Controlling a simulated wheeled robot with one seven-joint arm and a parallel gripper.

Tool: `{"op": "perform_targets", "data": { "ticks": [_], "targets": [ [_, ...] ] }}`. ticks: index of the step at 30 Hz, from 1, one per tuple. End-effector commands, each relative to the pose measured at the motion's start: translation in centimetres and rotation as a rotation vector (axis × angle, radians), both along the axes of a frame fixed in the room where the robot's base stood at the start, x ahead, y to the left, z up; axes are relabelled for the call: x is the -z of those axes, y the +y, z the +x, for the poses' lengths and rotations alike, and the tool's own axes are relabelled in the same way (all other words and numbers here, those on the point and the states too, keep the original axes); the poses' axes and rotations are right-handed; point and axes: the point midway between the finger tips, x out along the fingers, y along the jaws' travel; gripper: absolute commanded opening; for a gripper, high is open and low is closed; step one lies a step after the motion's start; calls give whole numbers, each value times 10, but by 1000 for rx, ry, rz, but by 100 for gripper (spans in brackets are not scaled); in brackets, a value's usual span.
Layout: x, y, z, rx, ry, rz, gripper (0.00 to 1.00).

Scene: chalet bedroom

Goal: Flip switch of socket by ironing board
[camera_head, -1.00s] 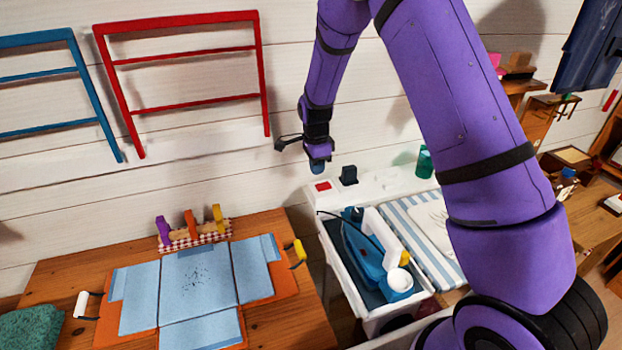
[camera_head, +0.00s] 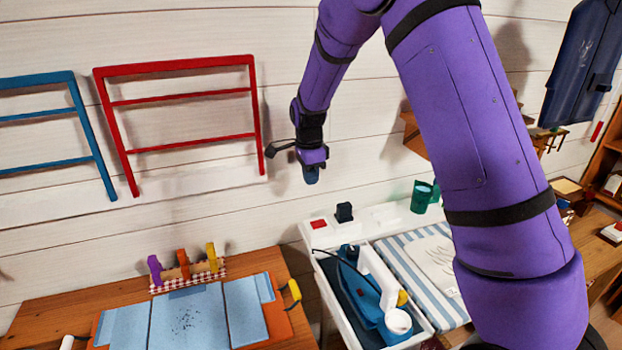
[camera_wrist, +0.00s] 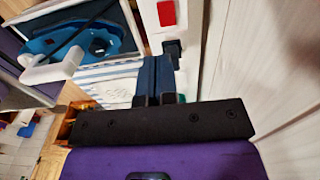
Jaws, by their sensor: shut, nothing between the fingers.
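The socket is a white strip on top of the ironing unit by the wall, with a red switch (camera_head: 319,224) at its left end and a black plug (camera_head: 344,212) beside it. In the wrist view the red switch (camera_wrist: 166,13) and the black plug (camera_wrist: 172,50) show at the top. The ironing board (camera_head: 424,262) has a blue-and-white striped cover. My gripper (camera_head: 311,176) is shut and empty, in the air above the socket strip and apart from it. Its dark blue fingertips (camera_wrist: 155,62) point toward the plug and switch in the wrist view.
A blue iron (camera_head: 362,290) sits in a tray left of the board, its cord running toward the plug. A green cup (camera_head: 421,196) stands on the strip's right. Red (camera_head: 186,150) and blue (camera_head: 85,125) racks hang on the wall. A wooden table (camera_head: 110,292) stands left.

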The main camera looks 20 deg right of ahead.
Motion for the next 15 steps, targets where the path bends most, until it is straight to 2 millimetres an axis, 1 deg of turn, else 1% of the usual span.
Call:
{"op": "perform_targets", "data": {
  "ticks": [2,7,10,15],
  "targets": [
    [1,-4,1,1,0,0,0],
    [7,-27,5,4,-1,-2,0],
    [9,-38,7,2,-3,-1,0],
    [11,-44,8,0,-4,-1,0]
  ]
}}
